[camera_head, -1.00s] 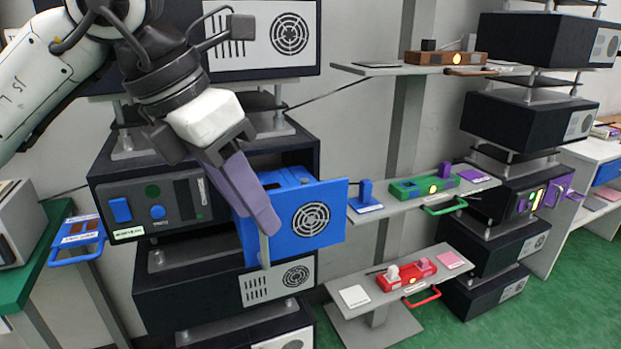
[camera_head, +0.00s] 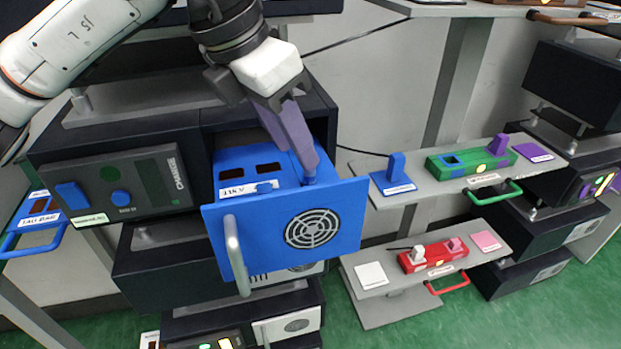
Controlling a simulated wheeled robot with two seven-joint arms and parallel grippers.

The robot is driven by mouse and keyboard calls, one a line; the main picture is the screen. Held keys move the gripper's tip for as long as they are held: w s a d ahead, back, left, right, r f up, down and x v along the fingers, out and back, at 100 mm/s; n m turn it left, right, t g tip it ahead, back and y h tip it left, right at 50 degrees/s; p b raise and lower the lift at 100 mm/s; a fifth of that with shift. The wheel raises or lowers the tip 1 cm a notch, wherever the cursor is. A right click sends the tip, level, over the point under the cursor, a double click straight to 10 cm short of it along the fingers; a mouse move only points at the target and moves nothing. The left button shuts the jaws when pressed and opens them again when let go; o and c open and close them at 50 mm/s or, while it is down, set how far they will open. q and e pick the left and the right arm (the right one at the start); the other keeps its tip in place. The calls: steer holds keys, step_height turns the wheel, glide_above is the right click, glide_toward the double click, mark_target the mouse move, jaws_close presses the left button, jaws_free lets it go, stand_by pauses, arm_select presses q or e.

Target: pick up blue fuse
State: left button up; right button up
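A blue block-shaped fuse (camera_head: 396,166) stands upright on a blue pad (camera_head: 393,189) on the grey shelf right of the open drawer. The blue drawer (camera_head: 345,205) is pulled out of a dark cabinet. Its top has two dark slots, and a small blue piece (camera_head: 309,181) shows at its right side. My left gripper (camera_head: 311,165) points down over that right side, its purple-grey fingertips at or just above the small piece. I cannot tell whether they touch it, or whether the fingers are apart. The gripper is clear of the fuse on the shelf. My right gripper is not in view.
A vertical handle (camera_head: 236,255) sticks out from the drawer front. A green fixture (camera_head: 470,160) with a purple block stands on the shelf. A red fixture (camera_head: 432,256) stands on a lower shelf. A control panel (camera_head: 122,187) is left of the drawer.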

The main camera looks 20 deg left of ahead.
mark_target(310, 183)
arm_select(q)
steer(key=p+x, duration=0.1)
steer(key=x, duration=0.4)
steer(key=shift+w+d, duration=0.1)
jaws_close()
